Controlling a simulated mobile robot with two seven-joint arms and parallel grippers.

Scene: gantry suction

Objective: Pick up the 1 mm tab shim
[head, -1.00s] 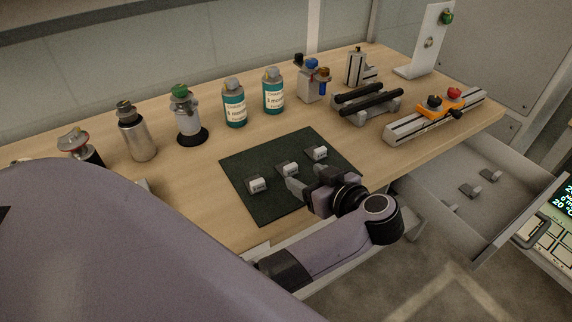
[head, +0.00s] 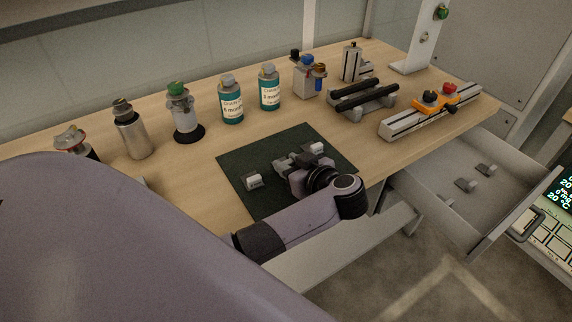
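Small pale tab shims with labels stand on the dark green mat (head: 236,160). The left one (head: 253,181) stands clear, and the right one (head: 317,149) stands just beyond my gripper. The middle one, seen a second ago, is now largely hidden by my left gripper (head: 290,163). The labels are too small to read, so I cannot tell which is the 1 mm shim. My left gripper is low over the mat at the middle shim's place, its grey fingers apart. Contact with the shim cannot be made out. My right gripper is not in view.
Behind the mat stand two teal-labelled bottles (head: 231,102), a green-topped container (head: 184,112) and a metal flask (head: 131,132). A black-railed fixture (head: 363,98) and an orange-clamped rail (head: 435,110) are to the right. An open drawer (head: 490,222) juts out below the bench.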

